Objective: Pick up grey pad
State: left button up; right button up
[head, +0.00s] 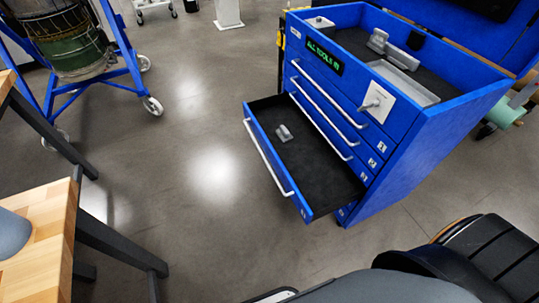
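A small light grey piece (285,133) lies on the dark floor of the open blue drawer (308,208), toward its far left end. It looks like a pad or block with a raised part, but it is too small to tell surely. A rounded grey-blue thing (12,233) sits on a wooden tabletop (50,225) at the left edge, partly cut off. I cannot tell which of these is the grey pad. Neither of my grippers is in view.
The drawer juts from a blue tool cabinet (400,140) with a lit sign (324,56) and grey parts in its top tray. A blue wheeled stand (118,70) holds a turbine part at upper left. The floor (200,215) between is clear.

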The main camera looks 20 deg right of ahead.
aim_at(284, 134)
jog(key=i+z, duration=0.15)
jog(key=z, duration=0.25)
jog(key=i+z, duration=0.15)
jog(key=z, duration=0.2)
